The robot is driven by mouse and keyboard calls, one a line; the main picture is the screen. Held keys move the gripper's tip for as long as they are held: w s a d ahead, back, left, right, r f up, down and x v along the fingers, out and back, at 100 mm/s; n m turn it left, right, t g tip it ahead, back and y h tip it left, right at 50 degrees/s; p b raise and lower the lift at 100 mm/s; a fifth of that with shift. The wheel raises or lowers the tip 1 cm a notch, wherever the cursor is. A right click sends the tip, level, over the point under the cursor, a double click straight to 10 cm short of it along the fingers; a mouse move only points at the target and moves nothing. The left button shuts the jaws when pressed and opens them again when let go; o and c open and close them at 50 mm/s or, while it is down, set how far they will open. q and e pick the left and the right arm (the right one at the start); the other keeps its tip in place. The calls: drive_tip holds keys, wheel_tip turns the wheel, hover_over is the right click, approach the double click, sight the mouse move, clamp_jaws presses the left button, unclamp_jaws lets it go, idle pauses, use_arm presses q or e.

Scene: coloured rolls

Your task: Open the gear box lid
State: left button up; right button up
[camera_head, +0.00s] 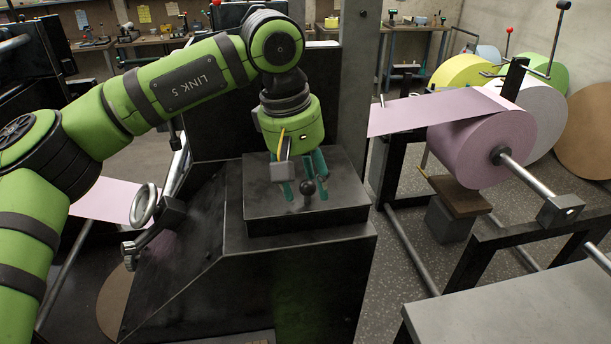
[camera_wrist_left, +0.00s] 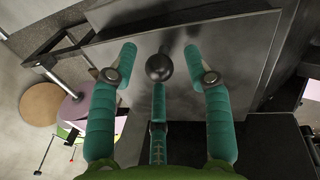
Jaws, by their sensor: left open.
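The gear box lid (camera_head: 345,197) is a flat dark metal plate on top of a black machine housing. A dark ball knob (camera_head: 308,187) stands up from the lid. My left gripper (camera_head: 306,193) points down above the lid with its teal fingers spread around the knob. In the left wrist view, the knob (camera_wrist_left: 159,67) sits between the open fingertips, and I see space on both sides of it. The lid (camera_wrist_left: 205,35) lies flat on its housing. My right gripper is not in view.
A pink roll (camera_head: 480,150) on a metal shaft stands at the right, with its sheet (camera_head: 425,112) stretching toward the machine. A black upright plate (camera_head: 205,110) rises behind the lid. A handwheel (camera_head: 143,205) is at the left. A grey table (camera_head: 520,305) is at the lower right.

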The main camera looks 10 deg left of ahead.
sight(299, 182)
use_arm(q)
clamp_jaws()
drive_tip(key=shift+r, duration=0.3)
drive_tip(key=shift+w+r+p, duration=0.25)
drive_tip(key=shift+r+p, duration=0.25)
drive_tip(key=w+a+r+p, duration=0.2)
drive_tip(key=w+r+p, duration=0.3)
drive_tip(key=r+p, duration=0.3)
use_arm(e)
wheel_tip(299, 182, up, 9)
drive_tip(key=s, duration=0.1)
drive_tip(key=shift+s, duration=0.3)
use_arm(q)
drive_tip(key=shift+s+f, duration=0.1)
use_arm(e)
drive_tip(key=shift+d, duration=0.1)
